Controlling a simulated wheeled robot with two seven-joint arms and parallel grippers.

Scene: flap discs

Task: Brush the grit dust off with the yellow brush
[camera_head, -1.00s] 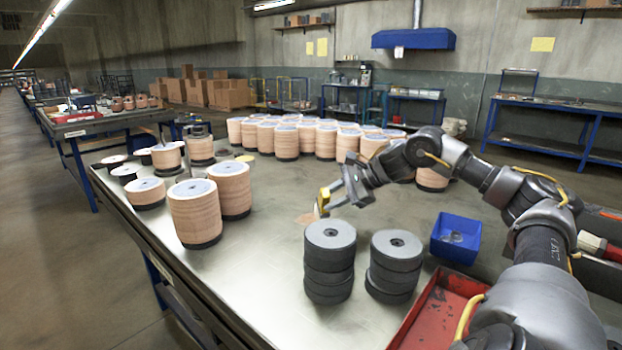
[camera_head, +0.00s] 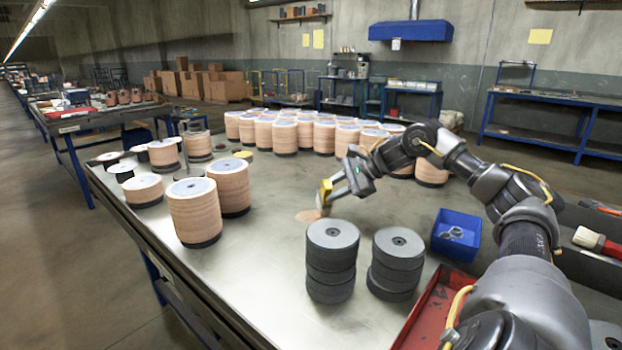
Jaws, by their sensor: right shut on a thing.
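The yellow brush (camera_head: 325,191) is held in my right gripper (camera_head: 336,187), which is shut on it over the middle of the metal table (camera_head: 270,285). A tan patch of grit dust (camera_head: 308,215) lies on the tabletop at the brush's lower left. The bristle end is close to the patch; I cannot tell whether it touches. The gripper is just behind a stack of grey discs (camera_head: 331,262). My left gripper is not in view.
A second grey disc stack (camera_head: 397,264) stands to the right, near a blue bin (camera_head: 456,236) and a red tray (camera_head: 432,308). Tan disc stacks (camera_head: 194,212) stand at the left, with many more along the back. The table's left front is clear.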

